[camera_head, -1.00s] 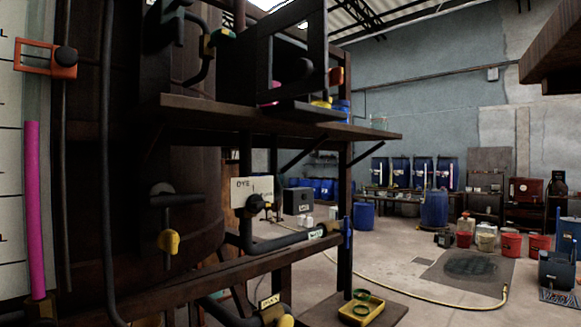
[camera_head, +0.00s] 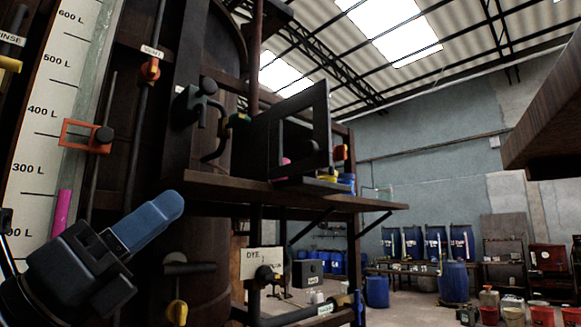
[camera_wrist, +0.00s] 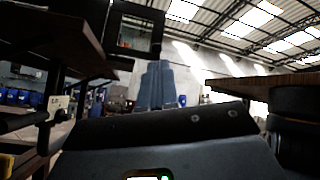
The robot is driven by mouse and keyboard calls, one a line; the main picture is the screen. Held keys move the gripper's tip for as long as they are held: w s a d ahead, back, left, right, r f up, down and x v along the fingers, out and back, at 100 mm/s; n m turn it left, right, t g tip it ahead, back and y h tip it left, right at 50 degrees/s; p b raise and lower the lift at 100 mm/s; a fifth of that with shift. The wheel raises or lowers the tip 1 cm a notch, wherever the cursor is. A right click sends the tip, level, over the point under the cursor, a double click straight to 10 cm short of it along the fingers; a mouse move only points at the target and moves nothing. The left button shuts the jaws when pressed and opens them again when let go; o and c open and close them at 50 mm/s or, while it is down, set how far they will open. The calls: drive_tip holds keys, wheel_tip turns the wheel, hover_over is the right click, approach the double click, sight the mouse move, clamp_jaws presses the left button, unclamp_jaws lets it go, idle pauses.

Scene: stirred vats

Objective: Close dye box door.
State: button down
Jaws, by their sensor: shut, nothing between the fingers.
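The dye box (camera_head: 266,148) is a dark box on a brown shelf at the middle of the head view. Its door (camera_head: 322,112), a dark frame with a window opening, appears to stand open, swung out from the box. The door frame also shows at the top of the wrist view (camera_wrist: 113,33). My gripper (camera_head: 174,204) is at the lower left of the head view, its blue fingers shut and empty. In the wrist view the fingers (camera_wrist: 155,70) point forward, below the door frame in the picture and apparently apart from it.
The shelf (camera_head: 290,197) juts out under the box. A level gauge (camera_head: 45,110) and a dark vat (camera_head: 205,130) with pipes and valves stand at the left. A brown wooden edge (camera_head: 548,120) hangs at the upper right. Open room lies right of the shelf.

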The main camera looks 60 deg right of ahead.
wheel_tip(320, 180, up, 12)
drive_tip(key=s+d+m+t+y+b, duration=0.2)
drive_tip(key=d+m+t+y, duration=0.15)
drive_tip(key=y, duration=0.35)
drive_tip(key=p, duration=0.4)
approach(306, 146)
drive_tip(key=shift+t+y, duration=0.4)
drive_tip(key=shift+t, duration=0.05)
drive_tip(key=x, duration=0.2)
drive_tip(key=r+x, duration=0.1)
drive_tip(key=x, duration=0.2)
drive_tip(key=shift+s+r, duration=0.1)
drive_tip(key=shift+s, duration=0.1)
drive_tip(key=shift+x, duration=0.85)
